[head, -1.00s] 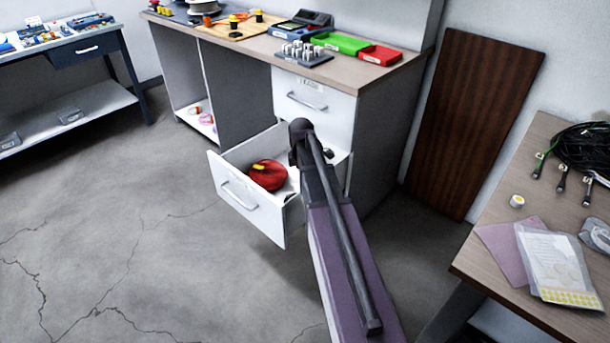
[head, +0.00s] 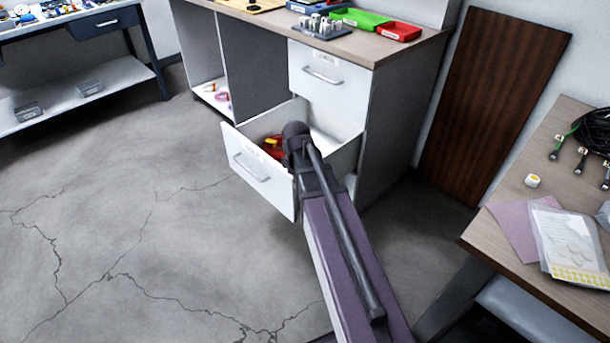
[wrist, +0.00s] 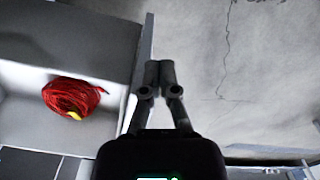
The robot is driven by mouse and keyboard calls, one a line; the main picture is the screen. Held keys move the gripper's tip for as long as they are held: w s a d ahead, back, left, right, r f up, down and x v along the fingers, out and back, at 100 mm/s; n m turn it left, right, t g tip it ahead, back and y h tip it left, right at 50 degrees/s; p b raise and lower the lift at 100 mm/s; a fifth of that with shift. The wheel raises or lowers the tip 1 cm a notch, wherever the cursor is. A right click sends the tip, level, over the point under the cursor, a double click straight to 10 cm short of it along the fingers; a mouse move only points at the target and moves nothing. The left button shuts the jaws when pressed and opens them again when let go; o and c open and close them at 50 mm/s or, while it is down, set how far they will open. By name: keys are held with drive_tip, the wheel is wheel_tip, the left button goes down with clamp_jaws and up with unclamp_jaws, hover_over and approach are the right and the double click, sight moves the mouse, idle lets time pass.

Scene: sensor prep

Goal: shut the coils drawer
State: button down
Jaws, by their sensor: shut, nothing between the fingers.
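The lower drawer (head: 236,150) of the workbench stands pulled out, with a white front and a bar handle (head: 250,167). A red coil (head: 268,149) with a yellow part lies inside, partly hidden by my arm in the head view. In the wrist view the red coil (wrist: 72,97) lies in the drawer (wrist: 22,112) at the left. My gripper (wrist: 153,72) is shut and empty, close to the drawer's front panel and pointing over the floor side. Whether it touches the panel cannot be told. In the head view my arm hides the fingers.
The upper drawer (head: 326,78) is shut. The benchtop holds a green tray (head: 359,18) and a red tray (head: 398,31). A brown board (head: 490,100) leans on the wall. A side table (head: 490,232) stands at the right. The cracked floor (head: 130,230) before the drawer is clear.

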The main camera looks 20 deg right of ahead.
drive_tip(key=s+a+f+m+b, duration=0.4)
drive_tip(key=s+a+m, duration=0.4)
drive_tip(key=s+a, duration=0.1)
drive_tip(key=shift+s+a+f, duration=0.15)
drive_tip(key=shift+a+f, duration=0.05)
drive_tip(key=shift+a, duration=0.2)
